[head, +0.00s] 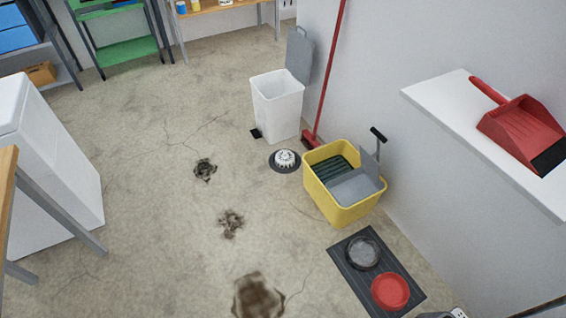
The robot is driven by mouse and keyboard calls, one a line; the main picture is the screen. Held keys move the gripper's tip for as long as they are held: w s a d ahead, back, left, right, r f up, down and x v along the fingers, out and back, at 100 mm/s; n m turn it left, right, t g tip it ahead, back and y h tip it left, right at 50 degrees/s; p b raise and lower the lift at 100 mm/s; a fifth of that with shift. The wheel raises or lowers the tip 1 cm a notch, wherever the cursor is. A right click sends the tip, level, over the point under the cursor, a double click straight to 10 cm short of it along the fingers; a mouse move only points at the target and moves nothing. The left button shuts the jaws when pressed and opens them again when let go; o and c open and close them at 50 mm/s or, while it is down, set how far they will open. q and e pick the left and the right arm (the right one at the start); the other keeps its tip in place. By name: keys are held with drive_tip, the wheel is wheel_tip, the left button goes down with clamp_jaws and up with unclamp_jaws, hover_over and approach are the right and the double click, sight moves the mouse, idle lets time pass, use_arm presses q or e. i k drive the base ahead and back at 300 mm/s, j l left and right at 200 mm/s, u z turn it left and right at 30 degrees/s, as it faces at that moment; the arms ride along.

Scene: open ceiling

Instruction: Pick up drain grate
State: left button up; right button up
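A white, ribbed, dome-shaped piece that looks like the drain grate (285,158) sits on a dark round drain plate (274,166) in the floor. In the head view it is a little right of centre, between the white bin and the yellow mop bucket. It looks upright, with its top and near side uncovered. Neither of my grippers can be made out in the head view.
The yellow mop bucket (344,212) stands close right of the drain. The white bin (278,107) with raised lid and a red broom (326,85) are behind it. A dark mat (344,262) holds two bowls. Stained floor to the left is free.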

sight(284, 159)
drive_tip(key=i+j, duration=0.3)
drive_tip(key=i, duration=0.25)
drive_tip(key=i+j+z, duration=0.1)
drive_tip(key=i, duration=0.3)
drive_tip(key=i+j+z, duration=0.1)
drive_tip(key=i, duration=0.35)
drive_tip(key=j, duration=0.1)
